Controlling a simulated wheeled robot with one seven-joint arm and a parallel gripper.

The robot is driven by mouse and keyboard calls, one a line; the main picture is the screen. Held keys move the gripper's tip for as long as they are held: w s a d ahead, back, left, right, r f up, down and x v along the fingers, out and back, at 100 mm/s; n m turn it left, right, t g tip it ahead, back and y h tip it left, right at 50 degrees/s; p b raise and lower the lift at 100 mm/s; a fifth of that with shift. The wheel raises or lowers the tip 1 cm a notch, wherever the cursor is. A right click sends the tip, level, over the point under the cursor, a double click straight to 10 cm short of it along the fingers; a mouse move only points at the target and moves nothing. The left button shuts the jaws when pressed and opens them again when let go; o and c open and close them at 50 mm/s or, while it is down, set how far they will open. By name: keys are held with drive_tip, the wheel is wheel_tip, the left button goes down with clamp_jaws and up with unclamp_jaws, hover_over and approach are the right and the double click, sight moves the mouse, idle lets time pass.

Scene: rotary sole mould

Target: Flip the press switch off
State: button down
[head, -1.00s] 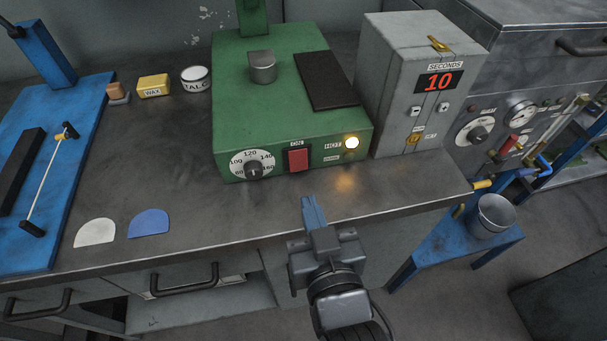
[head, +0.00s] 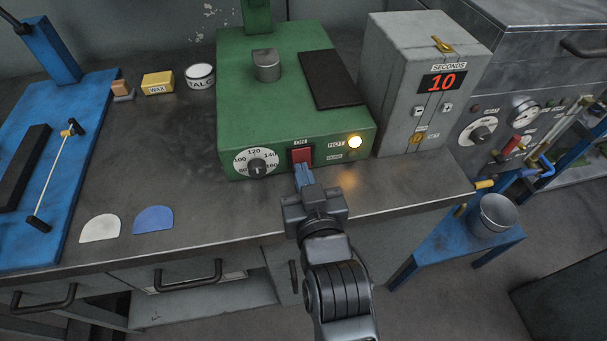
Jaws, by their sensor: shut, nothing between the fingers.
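The press is a green machine (head: 235,100) on the bench. Its red rocker switch (head: 302,155) sits on the front face under a small label, between the temperature dial (head: 257,163) and a glowing lamp (head: 354,142) marked HOT. My gripper (head: 303,170) is shut and empty. Its blue fingertips are just in front of the switch and overlap its lower edge in the picture. I cannot tell whether they touch it. The lower part of the switch is hidden behind the fingertips.
A grey timer box (head: 405,85) showing 10 stands right of the press. A white and a blue half-round piece (head: 153,219) lie on the bench (head: 200,190) to the left. A wax block (head: 158,83) and talc tin (head: 200,76) stand behind. A blue stool (head: 440,240) holds a bucket.

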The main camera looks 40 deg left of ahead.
drive_tip(key=b, duration=0.1)
drive_tip(key=f+b, duration=0.1)
drive_tip(key=b, duration=0.1)
drive_tip(key=shift+w+a+t+y, duration=0.15)
drive_tip(key=shift+w+t+y, duration=0.05)
drive_tip(key=shift+t+y, duration=0.2)
drive_tip(key=t+y+b, duration=0.1)
drive_tip(key=b, duration=0.4)
drive_tip(key=shift+w+a+f+b, duration=0.1)
drive_tip(key=shift+w+f+b, duration=0.05)
drive_tip(key=shift+b, duration=0.25)
drive_tip(key=shift+y+b, duration=0.3)
drive_tip(key=shift+b, duration=0.15)
drive_tip(key=shift+a+r, duration=0.1)
drive_tip(key=shift+r, duration=0.1)
